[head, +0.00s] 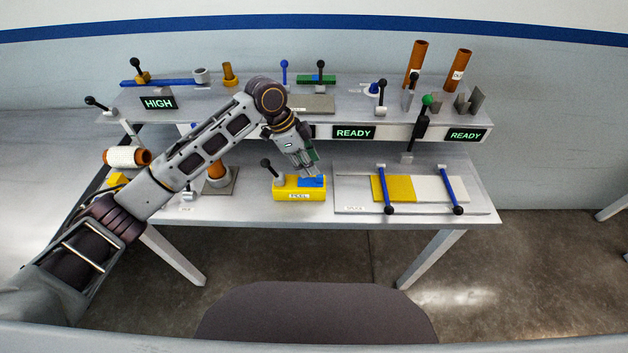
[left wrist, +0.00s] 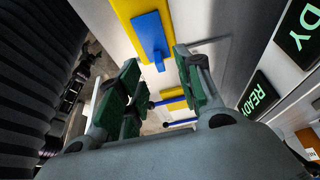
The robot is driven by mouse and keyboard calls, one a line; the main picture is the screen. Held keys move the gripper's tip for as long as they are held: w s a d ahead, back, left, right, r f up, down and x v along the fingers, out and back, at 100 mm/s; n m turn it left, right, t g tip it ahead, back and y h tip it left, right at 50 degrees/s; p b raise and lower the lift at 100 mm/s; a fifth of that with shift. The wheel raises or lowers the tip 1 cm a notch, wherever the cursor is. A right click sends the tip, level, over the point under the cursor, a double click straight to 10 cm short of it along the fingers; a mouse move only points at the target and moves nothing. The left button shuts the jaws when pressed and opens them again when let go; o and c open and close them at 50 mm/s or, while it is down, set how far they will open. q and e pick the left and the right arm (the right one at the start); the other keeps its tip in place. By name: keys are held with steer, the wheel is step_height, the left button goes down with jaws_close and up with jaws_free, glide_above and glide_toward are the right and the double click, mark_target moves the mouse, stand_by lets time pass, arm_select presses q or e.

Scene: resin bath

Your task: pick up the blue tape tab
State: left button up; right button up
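The blue tape tab (head: 312,182) lies on top of the yellow block (head: 298,194) marked PEEL, at the front of the bench. In the left wrist view the tab (left wrist: 151,36) is a blue strip on the yellow block (left wrist: 124,10), with a small bent piece at its near end. My left gripper (head: 311,173) is just above the tab in the head view. In the left wrist view its green-padded fingers (left wrist: 158,70) are spread apart with nothing between them, and the tab's near end is just beyond the fingertips. My right gripper is in neither view.
A black-knobbed lever (head: 266,163) stands at the block's left end. To the right, a plate (head: 350,195) carries yellow and white sheets under two blue bars. The raised shelf with READY signs (head: 353,132) is behind.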

mark_target(315, 182)
arm_select(q)
steer(key=shift+f, duration=0.15)
steer(key=shift+d+f, duration=0.15)
steer(key=shift+f, duration=0.15)
steer(key=x, duration=0.2)
steer(key=shift+s+d+f+p, duration=0.15)
steer(key=shift+d+f+p, duration=0.05)
steer(key=shift+f+p, duration=0.1)
steer(key=shift+d+f, duration=0.2)
steer(key=shift+f, duration=0.5)
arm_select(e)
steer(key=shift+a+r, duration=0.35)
arm_select(q)
jaws_close()
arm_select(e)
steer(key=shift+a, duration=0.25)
